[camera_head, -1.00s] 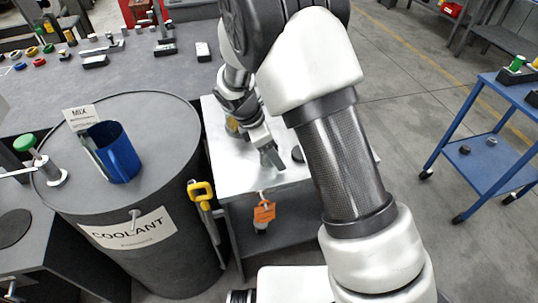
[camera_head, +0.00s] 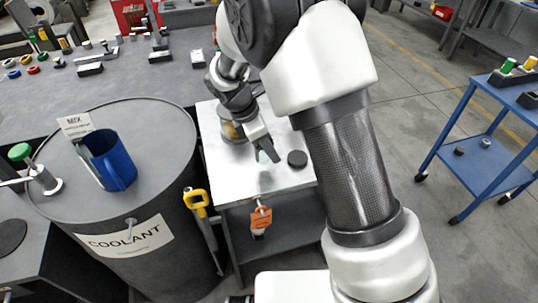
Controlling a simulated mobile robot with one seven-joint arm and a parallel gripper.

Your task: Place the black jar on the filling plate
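My gripper (camera_head: 267,154) points down over the metal-topped stand in the middle. Its fingers are small and seen from the side, so whether they are open or shut is unclear. A small black round object (camera_head: 297,159) is on the stand, just right of my fingers and apart from them in the picture; I cannot tell whether it is the black jar or a lid. A dark round plate (camera_head: 12,233), possibly the filling plate, lies on the low bench at the far left.
The grey coolant barrel (camera_head: 170,205) stands left of the stand (camera_head: 215,160), with a blue jug (camera_head: 117,168), a MIX card (camera_head: 76,125) and a green-knobbed tap (camera_head: 20,152). A blue cart (camera_head: 480,180) is right.

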